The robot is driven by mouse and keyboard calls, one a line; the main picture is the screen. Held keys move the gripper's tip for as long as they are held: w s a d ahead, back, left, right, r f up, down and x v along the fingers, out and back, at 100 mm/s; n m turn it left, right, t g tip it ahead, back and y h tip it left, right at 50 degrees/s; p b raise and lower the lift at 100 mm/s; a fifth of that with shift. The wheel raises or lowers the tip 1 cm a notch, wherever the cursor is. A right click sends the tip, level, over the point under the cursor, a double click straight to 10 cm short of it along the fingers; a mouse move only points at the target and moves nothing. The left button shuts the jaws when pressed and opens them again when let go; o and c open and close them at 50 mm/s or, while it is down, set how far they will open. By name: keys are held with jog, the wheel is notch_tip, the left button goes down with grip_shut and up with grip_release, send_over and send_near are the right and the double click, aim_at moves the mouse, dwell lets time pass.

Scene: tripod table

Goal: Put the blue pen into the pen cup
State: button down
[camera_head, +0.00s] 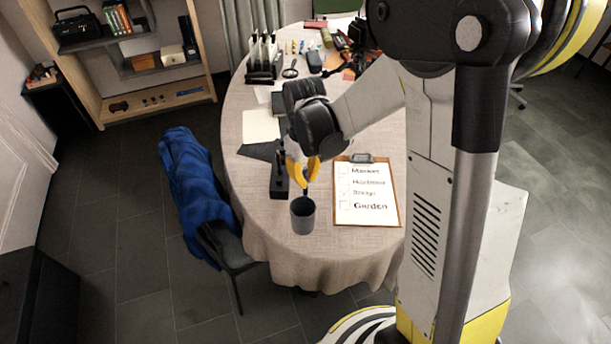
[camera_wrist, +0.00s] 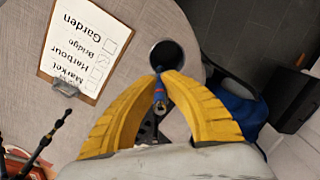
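The pen cup (camera_head: 302,222) is a dark grey cylinder standing upright near the table's front edge. In the wrist view its dark round mouth (camera_wrist: 166,54) lies just beyond my fingertips. My gripper (camera_head: 303,175) has yellow fingers pointing down and is above the cup. In the wrist view my gripper (camera_wrist: 160,76) is closed around the blue pen (camera_wrist: 158,93), which sits between the fingertips. The pen's lower end points toward the cup's mouth. I cannot tell whether its tip is inside the rim, as the fingers partly hide it.
A clipboard (camera_head: 366,196) with a written list lies right of the cup, also in the wrist view (camera_wrist: 84,47). A black pen stand (camera_head: 279,187) is close to the left. A blue-draped chair (camera_head: 196,185) stands left of the table (camera_head: 330,262). Other items crowd the table's far side.

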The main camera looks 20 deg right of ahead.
aim_at(305, 194)
jog(key=shift+f+b, duration=2.3)
jog(key=shift+f, duration=0.65)
jog(key=c, duration=1.5)
grip_release()
jog(key=shift+c, duration=0.2)
jog(key=shift+r, duration=0.15)
notch_tip(305, 194, up, 12)
jog(key=shift+f, duration=0.1)
